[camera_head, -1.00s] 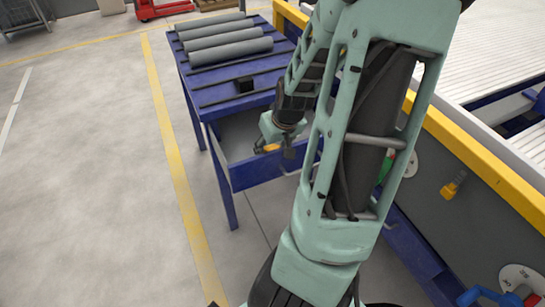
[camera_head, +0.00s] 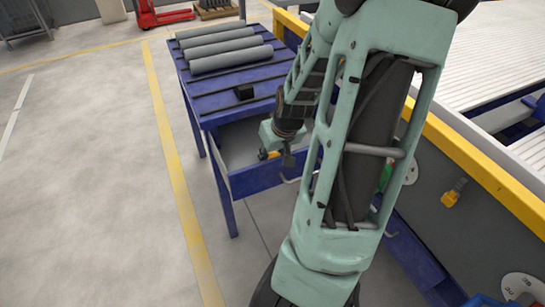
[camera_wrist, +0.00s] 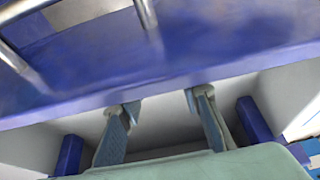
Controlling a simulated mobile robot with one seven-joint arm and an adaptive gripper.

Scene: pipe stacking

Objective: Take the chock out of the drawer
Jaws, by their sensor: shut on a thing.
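The open drawer (camera_head: 266,178) juts from the blue table's near side; its grey inside shows beside my arm. My gripper (camera_head: 287,158) is down at the drawer, behind its blue front. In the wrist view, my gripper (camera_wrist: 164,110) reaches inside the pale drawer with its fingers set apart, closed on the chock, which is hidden.
A small black block (camera_head: 244,92) sits on the blue table (camera_head: 215,100). Several grey pipes (camera_head: 226,52) lie behind it. A metal handle (camera_head: 290,180) is on the drawer front. A conveyor with a yellow edge (camera_head: 480,158) stands right. The floor at left is clear.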

